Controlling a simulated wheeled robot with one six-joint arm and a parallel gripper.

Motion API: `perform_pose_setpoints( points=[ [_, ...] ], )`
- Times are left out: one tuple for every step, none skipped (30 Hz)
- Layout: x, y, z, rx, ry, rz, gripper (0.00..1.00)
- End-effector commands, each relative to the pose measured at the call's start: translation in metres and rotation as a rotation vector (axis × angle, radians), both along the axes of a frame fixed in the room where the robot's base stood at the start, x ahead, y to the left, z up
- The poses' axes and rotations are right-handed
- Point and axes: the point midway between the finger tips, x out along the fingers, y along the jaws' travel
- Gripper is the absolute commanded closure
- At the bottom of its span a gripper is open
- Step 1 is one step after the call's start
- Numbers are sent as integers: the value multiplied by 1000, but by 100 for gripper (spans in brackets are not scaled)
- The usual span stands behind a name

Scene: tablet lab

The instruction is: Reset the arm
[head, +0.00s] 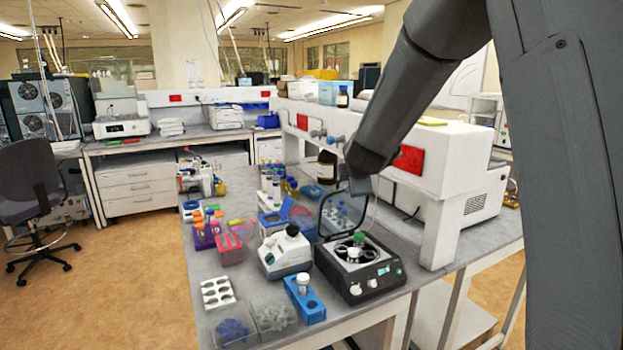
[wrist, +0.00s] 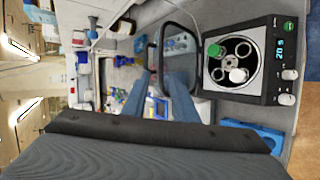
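My arm reaches down from the upper right in the head view. My gripper (head: 358,185) hangs above the bench, over the raised lid of a small black centrifuge (head: 362,283). In the wrist view, the two blue-grey fingers of my gripper (wrist: 156,84) stand apart with nothing held between them. The centrifuge (wrist: 262,60) shows there at the right, lid open. A green-capped tube (wrist: 214,50) and a white-capped tube (wrist: 237,75) sit in its rotor. The fingers are clear of the centrifuge.
A blue rack (head: 305,300) with a white-capped tube stands in front of the centrifuge. A white-and-dark device (head: 285,253), a white rack (head: 217,292) and pink rack (head: 228,248) are to its left. A raised white shelf (head: 440,150) and a brown bottle (head: 326,168) stand close to my gripper.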

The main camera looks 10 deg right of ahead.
Motion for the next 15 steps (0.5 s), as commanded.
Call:
perform_pose_setpoints(
  points=[
    [-12, 3, -16, 61, 28, -26, 74],
    [-20, 5, -26, 106, 48, -48, 74],
    [-32, 7, -39, 169, 79, -81, 74],
    [-41, 9, -48, 216, 103, -108, 74],
    [-51, 11, -58, 263, 127, -138, 74],
    [-65, 13, -71, 324, 162, -181, 74],
    [-75, 14, -81, 366, 188, -212, 74],
    [-86, 16, -90, 409, 213, -249, 74],
    [-100, 17, -102, 463, 248, -298, 74],
    [-112, 18, -112, 501, 275, -339, 74],
    [-123, 19, -121, 539, 300, -380, 74],
    [-138, 19, -133, 586, 333, -437, 74],
    [-150, 20, -142, 618, 359, -483, 74],
    [-162, 20, -150, 651, 383, -530, 74],
    [-178, 20, -161, 691, 414, -596, 74]
  ],
)
